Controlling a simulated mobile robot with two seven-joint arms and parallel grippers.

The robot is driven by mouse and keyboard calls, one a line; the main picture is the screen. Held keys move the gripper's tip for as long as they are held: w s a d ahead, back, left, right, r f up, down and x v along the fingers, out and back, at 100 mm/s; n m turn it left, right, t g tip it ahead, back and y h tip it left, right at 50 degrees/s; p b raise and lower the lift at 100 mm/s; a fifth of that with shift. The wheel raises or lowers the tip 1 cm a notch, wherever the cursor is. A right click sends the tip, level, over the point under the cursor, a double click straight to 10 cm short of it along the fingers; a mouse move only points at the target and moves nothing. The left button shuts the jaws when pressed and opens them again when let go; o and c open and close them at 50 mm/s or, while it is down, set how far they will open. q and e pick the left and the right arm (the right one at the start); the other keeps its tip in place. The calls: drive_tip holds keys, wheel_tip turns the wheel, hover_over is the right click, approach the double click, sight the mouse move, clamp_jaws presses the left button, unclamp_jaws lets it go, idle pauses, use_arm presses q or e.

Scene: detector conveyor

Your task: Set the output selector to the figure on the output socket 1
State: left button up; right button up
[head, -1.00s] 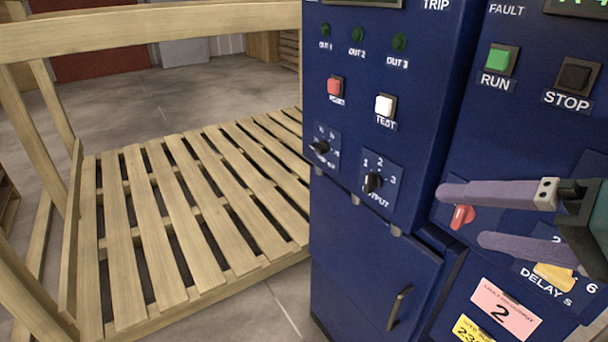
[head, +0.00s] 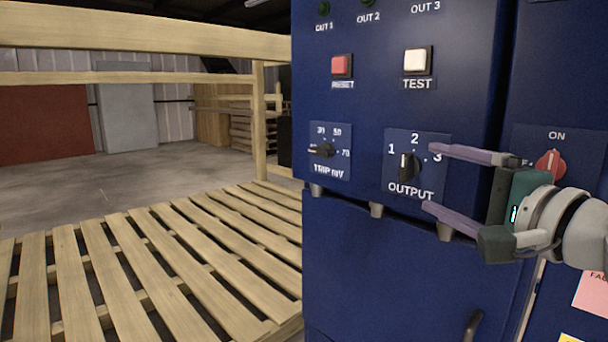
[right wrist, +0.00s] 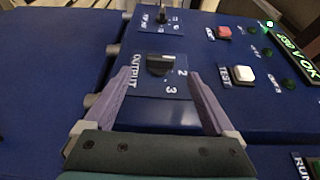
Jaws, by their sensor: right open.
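The output selector (head: 408,166) is a black knob on a plate marked 1, 2, 3 and OUTPUT on the blue cabinet front. I cannot tell surely which figure it points at. In the right wrist view the selector (right wrist: 159,66) lies ahead, between the fingertips. My right gripper (head: 429,177) is open and empty, its two purple fingers in front of the plate's right side, one above the other. It also shows in the right wrist view (right wrist: 159,73). The fingers appear apart from the knob. Output socket 1 and my left gripper are not in view.
Left of the selector is the TRIP mV knob (head: 321,150). Above are the red RESET button (head: 342,66) and white TEST button (head: 417,61). A red ON switch (head: 549,165) is right, behind my gripper. A slatted wooden pallet (head: 150,270) stands left of the cabinet.

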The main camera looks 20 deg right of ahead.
sight(408, 169)
drive_tip(key=w+b, duration=0.1)
drive_tip(key=w, duration=0.6)
drive_tip(key=shift+w, duration=0.4)
drive_tip(key=shift+c, duration=0.2)
